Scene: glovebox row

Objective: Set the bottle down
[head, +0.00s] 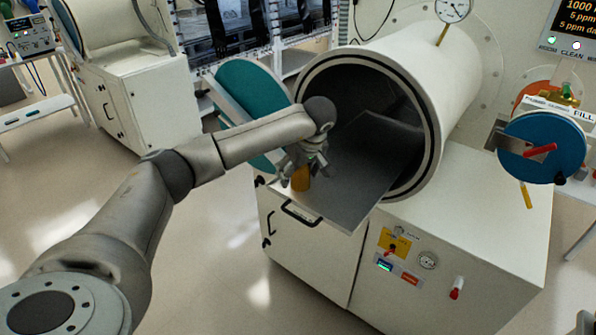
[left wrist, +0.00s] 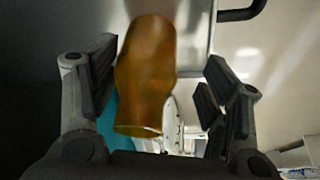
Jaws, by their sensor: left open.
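The amber bottle (head: 300,179) is upright on the grey metal tray (head: 345,190) that sticks out of the round chamber, near the tray's outer left edge. My left gripper (head: 305,162) is over the upper part of the bottle and hides some of it. In the left wrist view the bottle (left wrist: 146,75) is between the spread fingers. It is close to the left finger pads, and a clear gap shows on the right. I cannot tell whether the left pads touch it. My right gripper is not in view.
The chamber's dark opening (head: 345,85) is behind the tray, with its teal round door (head: 250,92) swung open at left. A cabinet (head: 310,245) with a black handle is below. The tray's middle and right are bare. A blue disc (head: 545,148) is at far right.

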